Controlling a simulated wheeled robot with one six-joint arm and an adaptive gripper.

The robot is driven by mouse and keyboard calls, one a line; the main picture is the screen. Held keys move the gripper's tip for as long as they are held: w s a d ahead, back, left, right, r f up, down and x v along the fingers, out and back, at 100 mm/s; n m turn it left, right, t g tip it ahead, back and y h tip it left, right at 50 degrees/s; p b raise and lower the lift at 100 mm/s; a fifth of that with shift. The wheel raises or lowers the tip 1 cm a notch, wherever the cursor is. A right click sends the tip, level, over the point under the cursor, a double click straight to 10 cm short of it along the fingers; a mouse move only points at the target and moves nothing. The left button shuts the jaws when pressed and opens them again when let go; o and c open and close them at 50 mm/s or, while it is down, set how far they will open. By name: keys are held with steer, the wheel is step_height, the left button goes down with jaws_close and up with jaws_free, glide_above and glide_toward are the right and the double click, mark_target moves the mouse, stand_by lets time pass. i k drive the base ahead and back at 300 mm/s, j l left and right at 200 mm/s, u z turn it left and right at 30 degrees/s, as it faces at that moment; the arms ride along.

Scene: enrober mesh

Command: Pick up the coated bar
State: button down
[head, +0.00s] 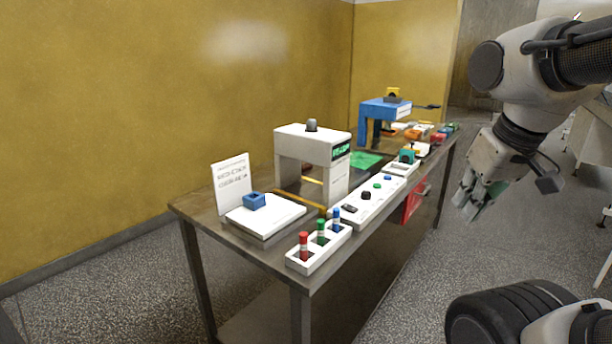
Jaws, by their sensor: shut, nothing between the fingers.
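My gripper (468,203) hangs at the right of the head view, fingers pointing down, over the floor and to the right of the table. It is shut and empty, well apart from everything on the table. I cannot pick out the coated bar for certain. A white arch-shaped machine (318,138) with a green display stands on the table, with a yellowish strip partly visible under it. A blue arch (384,108) stands farther back, with small orange, red and yellow items in front of it, too small to tell apart.
The long metal table (190,207) runs along the yellow wall. Its near end holds a white sign (231,183), a blue block (254,200) on a white plate, a tray (305,266) with three colored markers, and a button panel (372,203). Floor right of the table is open.

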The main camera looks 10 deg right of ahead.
mark_target(305, 167)
steer(key=k+j+z, duration=0.1)
steer(key=k+j, duration=0.15)
steer(key=i+u, duration=0.1)
steer(key=u, duration=0.75)
steer(key=l+u, duration=0.45)
steer(key=l, duration=0.2)
steer(key=l+u, duration=0.4)
steer(key=l, duration=0.9)
steer(key=k+l+u, duration=0.15)
steer(key=l, duration=1.1)
steer(key=l+u, duration=0.1)
steer(key=l, duration=0.5)
steer(key=k+l+u, duration=0.1)
steer(key=l, duration=0.5)
steer(key=k, duration=0.05)
